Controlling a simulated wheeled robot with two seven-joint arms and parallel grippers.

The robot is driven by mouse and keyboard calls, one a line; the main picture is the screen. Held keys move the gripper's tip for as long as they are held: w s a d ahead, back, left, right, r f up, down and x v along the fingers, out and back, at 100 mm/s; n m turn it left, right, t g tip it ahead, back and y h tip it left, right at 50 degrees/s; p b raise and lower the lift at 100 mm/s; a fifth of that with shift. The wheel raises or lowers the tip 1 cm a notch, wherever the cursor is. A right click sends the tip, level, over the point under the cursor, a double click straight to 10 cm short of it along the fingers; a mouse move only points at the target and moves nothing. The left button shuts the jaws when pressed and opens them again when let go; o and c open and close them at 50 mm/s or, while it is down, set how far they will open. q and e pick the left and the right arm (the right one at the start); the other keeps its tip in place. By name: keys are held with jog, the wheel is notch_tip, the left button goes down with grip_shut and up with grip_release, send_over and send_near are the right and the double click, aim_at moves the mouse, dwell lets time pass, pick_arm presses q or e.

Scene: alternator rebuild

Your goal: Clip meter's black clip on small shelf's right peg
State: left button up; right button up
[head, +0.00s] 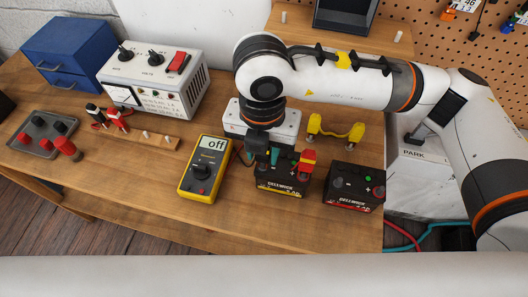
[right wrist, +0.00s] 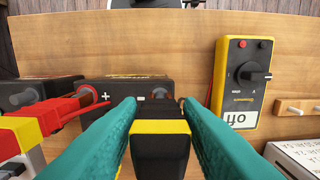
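My right gripper (head: 265,160) is over the left battery (head: 283,184). In the right wrist view its teal fingers (right wrist: 160,112) press both sides of a black clip (right wrist: 160,145) with a yellow band. The clip is at the battery's minus end; its jaws are hidden, so I cannot tell whether they still grip the terminal. The yellow meter (head: 203,170) reads "off" and lies left of the battery. A low wooden strip (head: 150,143), apparently the small shelf, has two bare pegs; the right peg (head: 168,139) is empty. My left gripper is out of view.
A red and yellow clip (head: 307,160) is on the left battery's other terminal. A second battery (head: 354,187) stands right, a yellow handle (head: 336,129) behind. Black and red clips (head: 118,118) stand by the strip's left end, before a power supply (head: 155,80).

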jog(key=c, duration=0.4)
jog(key=shift+r, duration=0.1)
jog(key=shift+r+p, duration=0.85)
jog(key=shift+r, duration=1.05)
